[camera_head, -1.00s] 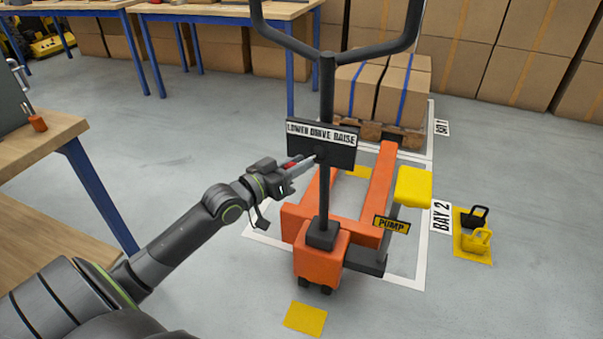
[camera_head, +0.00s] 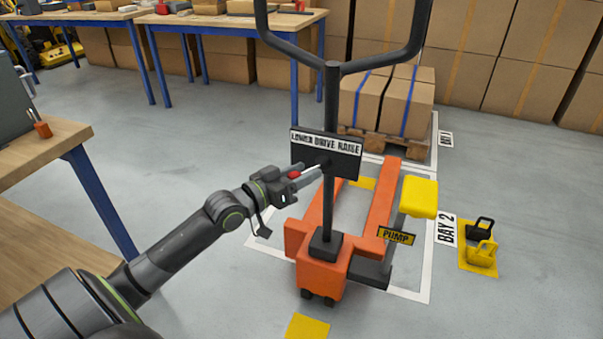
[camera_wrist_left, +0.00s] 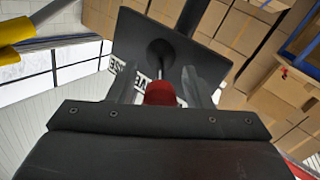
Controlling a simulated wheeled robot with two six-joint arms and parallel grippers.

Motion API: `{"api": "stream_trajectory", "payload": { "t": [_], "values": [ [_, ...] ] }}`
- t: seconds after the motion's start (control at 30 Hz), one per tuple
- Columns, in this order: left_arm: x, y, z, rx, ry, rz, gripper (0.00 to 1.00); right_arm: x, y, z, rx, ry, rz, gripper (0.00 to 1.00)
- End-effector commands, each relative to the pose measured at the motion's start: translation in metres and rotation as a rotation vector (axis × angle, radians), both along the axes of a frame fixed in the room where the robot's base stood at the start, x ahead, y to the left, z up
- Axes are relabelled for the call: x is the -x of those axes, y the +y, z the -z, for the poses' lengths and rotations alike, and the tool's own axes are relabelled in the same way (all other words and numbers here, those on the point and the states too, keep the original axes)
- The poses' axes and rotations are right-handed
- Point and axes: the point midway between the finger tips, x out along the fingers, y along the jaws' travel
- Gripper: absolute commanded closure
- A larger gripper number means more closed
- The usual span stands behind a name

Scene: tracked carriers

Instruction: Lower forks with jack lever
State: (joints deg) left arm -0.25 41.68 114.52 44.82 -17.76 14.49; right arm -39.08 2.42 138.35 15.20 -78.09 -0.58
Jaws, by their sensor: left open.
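The orange pallet jack (camera_head: 322,275) stands on the floor with a black upright. Its two forks (camera_head: 382,195) point away from me and lie low, near the floor. A black plate (camera_head: 345,163) on the upright reads LOWER, DRIVE, RAISE. The jack lever is a thin rod with a red knob (camera_head: 293,174); the knob also shows in the left wrist view (camera_wrist_left: 160,92). My left gripper (camera_head: 308,172) is open, its fingers on either side of the lever at the knob. Contact cannot be told. My right gripper is not in view.
A wooden pallet with strapped boxes (camera_head: 400,100) stands beyond the fork tips. A yellow pump pedal (camera_head: 420,197) is at the jack's right, with a yellow floor piece (camera_head: 482,254) farther right. A workbench (camera_head: 45,145) is at the left. Open floor lies between.

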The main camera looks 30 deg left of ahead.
Motion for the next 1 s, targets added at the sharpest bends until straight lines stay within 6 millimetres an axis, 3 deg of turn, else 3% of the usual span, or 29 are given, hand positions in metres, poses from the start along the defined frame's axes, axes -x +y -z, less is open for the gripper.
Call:
{"api": "stream_trajectory", "payload": {
  "t": [0.17,0.33,1.0],
  "values": [
    [0.002,0.001,0.0,0.0,0.001,-0.001,0.55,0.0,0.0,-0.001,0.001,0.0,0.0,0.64],
    [0.017,0.006,0.0,-0.003,0.004,-0.002,0.55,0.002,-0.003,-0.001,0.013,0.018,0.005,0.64],
    [0.122,0.037,-0.002,-0.001,0.006,0.0,0.55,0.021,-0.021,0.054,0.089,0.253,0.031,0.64]
  ]
}}
